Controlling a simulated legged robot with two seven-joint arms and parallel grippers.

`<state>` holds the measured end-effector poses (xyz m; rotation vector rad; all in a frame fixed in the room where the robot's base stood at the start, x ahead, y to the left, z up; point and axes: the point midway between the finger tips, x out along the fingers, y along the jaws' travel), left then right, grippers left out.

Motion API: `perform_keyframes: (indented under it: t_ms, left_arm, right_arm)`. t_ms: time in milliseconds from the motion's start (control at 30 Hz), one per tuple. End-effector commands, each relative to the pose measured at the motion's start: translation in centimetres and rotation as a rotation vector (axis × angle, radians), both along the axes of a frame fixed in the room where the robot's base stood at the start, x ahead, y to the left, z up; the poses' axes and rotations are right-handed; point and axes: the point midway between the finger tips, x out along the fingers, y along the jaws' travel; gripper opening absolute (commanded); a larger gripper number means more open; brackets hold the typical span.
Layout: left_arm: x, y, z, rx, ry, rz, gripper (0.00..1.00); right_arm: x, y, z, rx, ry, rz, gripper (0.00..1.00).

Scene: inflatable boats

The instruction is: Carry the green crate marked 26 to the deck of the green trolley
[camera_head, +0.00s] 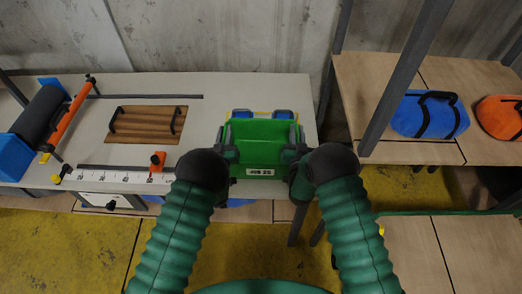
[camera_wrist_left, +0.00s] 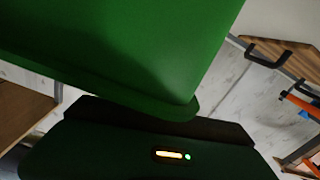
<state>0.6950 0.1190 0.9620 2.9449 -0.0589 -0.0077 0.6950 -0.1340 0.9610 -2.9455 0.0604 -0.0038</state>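The green crate (camera_head: 262,140) is at the right end of the pale table, with a small white label on its near side that is too small to read surely. My left gripper (camera_head: 228,153) is at its left side and my right gripper (camera_head: 297,157) at its right side. Their fingers are mostly hidden, so I cannot tell whether they are shut on it. In the left wrist view the crate (camera_wrist_left: 120,45) fills the upper left, close above the dark gripper body. I cannot tell whether the crate rests on the table or is lifted. No green trolley is clearly identifiable.
The pale table (camera_head: 215,90) holds a wooden board with handles (camera_head: 145,124), a ruler and an orange clamp (camera_head: 157,161), and a dark roll (camera_head: 40,115). At right, a shelf with grey posts (camera_head: 405,75) holds a blue bag (camera_head: 430,116) and an orange bag (camera_head: 500,117). A green edge (camera_head: 440,212) runs below.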

Motion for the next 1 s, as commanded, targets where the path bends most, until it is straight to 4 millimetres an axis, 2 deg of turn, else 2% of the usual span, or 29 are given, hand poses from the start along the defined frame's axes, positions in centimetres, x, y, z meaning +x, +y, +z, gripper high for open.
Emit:
perform_keyframes:
  t_ms: [33,100,1000]
  left_arm:
    - [-0.01,-0.02,-0.01,0.000,0.000,0.000,0.07]
    - [-0.01,-0.03,0.01,0.000,0.000,0.000,0.00]
    - [-0.03,-0.07,0.01,-0.003,0.000,0.000,0.00]
  right_arm:
    - [-0.01,0.03,0.00,0.000,0.000,0.001,0.07]
    - [-0.02,0.04,0.01,0.001,0.000,0.001,0.00]
    - [-0.03,0.06,0.02,0.003,0.000,0.000,0.00]
